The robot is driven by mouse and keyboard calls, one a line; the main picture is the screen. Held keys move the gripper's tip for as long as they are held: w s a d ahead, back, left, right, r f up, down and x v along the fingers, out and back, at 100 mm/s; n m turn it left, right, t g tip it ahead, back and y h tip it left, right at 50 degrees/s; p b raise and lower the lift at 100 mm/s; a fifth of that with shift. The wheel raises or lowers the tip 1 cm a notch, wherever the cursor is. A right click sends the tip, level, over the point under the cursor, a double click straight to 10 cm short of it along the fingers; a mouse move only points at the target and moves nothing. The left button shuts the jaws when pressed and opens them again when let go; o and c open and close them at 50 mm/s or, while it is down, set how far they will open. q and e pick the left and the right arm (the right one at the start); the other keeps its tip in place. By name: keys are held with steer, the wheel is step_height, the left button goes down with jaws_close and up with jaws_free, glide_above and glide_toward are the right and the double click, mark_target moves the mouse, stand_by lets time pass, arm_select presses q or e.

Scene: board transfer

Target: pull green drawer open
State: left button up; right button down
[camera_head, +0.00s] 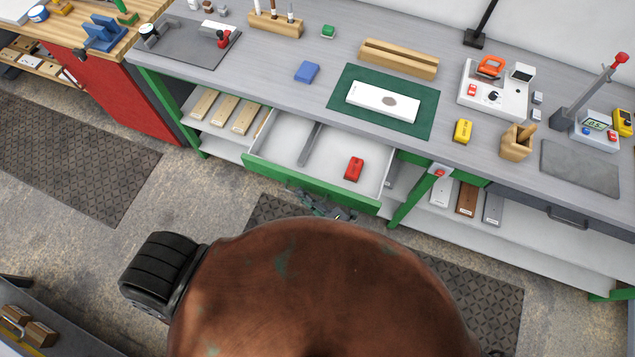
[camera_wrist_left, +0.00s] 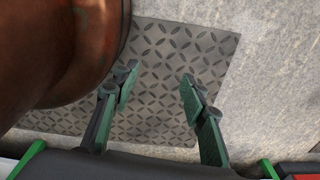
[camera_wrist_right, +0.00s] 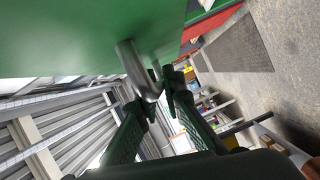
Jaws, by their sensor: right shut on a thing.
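The green drawer (camera_head: 283,178) stands pulled out from under the bench, its light tray showing. A grey divider and a red block (camera_head: 354,169) are inside it. My right gripper (camera_head: 325,207) is at the outside of the drawer front, partly hidden by my own body. In the right wrist view, the green drawer front (camera_wrist_right: 75,35) fills the top, and my right gripper (camera_wrist_right: 161,90) is shut on its metal handle (camera_wrist_right: 134,68). My left gripper (camera_wrist_left: 157,82) is open and empty above the floor mat. It is hidden in the head view.
The bench top (camera_head: 280,52) bears a green mat (camera_head: 343,97) with a white board (camera_head: 383,101), a wooden rack (camera_head: 399,60), a blue block (camera_head: 307,72) and a yellow block (camera_head: 463,131). Shelves with boards lie on both sides of the drawer. Patterned floor mats (camera_head: 260,215) lie in front.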

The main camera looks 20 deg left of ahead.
arm_select(q)
steer(key=shift+s, duration=0.45)
arm_select(e)
steer(key=shift+s, duration=0.55)
arm_select(q)
steer(key=shift+w+r, duration=0.1)
steer(key=shift+w, duration=0.3)
arm_select(e)
steer(key=c, duration=2)
jaws_free()
steer(key=shift+c, duration=0.2)
arm_select(q)
steer(key=shift+s, duration=0.1)
arm_select(e)
steer(key=f+v, duration=0.1)
steer(key=v, duration=1.1)
steer(key=shift+r, duration=0.4)
